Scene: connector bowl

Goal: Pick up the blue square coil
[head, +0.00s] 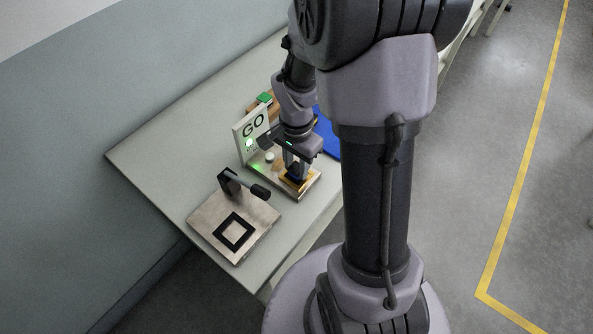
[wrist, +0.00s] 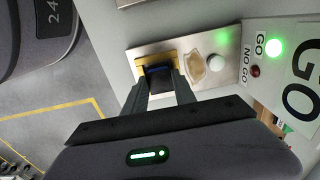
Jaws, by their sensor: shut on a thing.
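The blue square coil (wrist: 158,71) is dark and mostly hidden between my fingers, with a blue edge showing. It sits at a yellow square holder (wrist: 141,76) on a metal test plate, which also shows in the head view (head: 311,190). My gripper (wrist: 160,88) is shut on the coil; in the head view my gripper (head: 297,170) points down at the holder. I cannot tell whether the coil is seated in the holder or just above it.
The test plate carries a GO sign (head: 252,125) with a lit green lamp and a white button (wrist: 216,62). A metal plate with a black square frame (head: 236,232) and a black-handled clamp (head: 244,185) stands to the left. A blue surface (head: 326,134) lies behind my arm.

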